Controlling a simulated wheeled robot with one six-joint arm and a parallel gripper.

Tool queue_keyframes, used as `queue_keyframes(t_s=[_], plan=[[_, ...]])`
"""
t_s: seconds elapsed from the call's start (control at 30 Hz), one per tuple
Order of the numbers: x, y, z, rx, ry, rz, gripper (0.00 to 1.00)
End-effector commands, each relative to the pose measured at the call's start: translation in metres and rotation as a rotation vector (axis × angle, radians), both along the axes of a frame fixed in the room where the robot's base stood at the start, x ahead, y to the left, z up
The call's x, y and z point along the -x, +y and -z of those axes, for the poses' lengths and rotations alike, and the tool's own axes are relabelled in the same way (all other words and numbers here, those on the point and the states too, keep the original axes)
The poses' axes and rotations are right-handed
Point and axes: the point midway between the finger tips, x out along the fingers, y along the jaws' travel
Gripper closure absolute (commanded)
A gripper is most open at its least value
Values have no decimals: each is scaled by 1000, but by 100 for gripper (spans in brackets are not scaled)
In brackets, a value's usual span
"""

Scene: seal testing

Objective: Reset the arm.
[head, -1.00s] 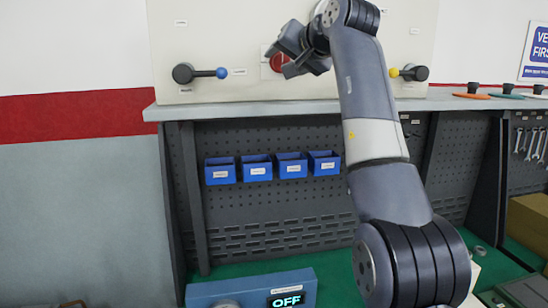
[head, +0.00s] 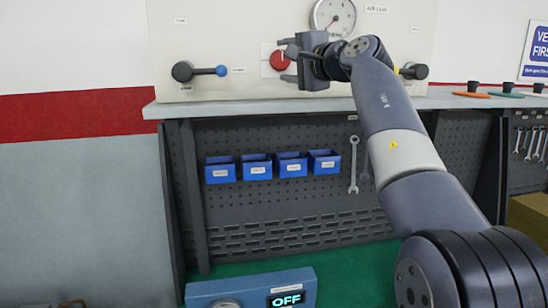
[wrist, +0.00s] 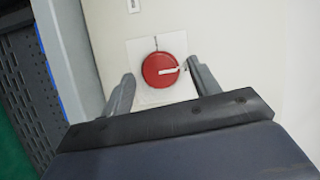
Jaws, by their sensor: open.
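My gripper (head: 283,64) is in front of the white panel (head: 220,40) in the head view, beside the red round knob (head: 280,60). In the wrist view my gripper (wrist: 158,92) is open, its two fingers apart with nothing between them that I can see held. The red knob (wrist: 160,70) with its white pointer mark shows beyond and between the fingertips. I cannot tell whether the fingers touch it. My arm reaches up from the lower right of the head view.
A blue-tipped lever (head: 205,72) is left of the gripper; a yellow-tipped lever (head: 420,72) is partly behind my arm. A gauge (head: 333,17) sits above. Below are the shelf (head: 230,108), blue bins (head: 256,168), a hanging wrench (head: 353,165) and a blue box reading OFF (head: 250,288).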

Motion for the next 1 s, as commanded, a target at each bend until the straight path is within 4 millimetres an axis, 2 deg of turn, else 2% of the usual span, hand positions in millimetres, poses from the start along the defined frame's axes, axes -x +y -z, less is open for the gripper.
queue_keyframes(t_s=[0.03,0.1,1.0], plan=[[0,0,8,-56,10,-1,42],[0,0,9,-125,24,0,42],[1,5,9,-972,196,-1,42]])
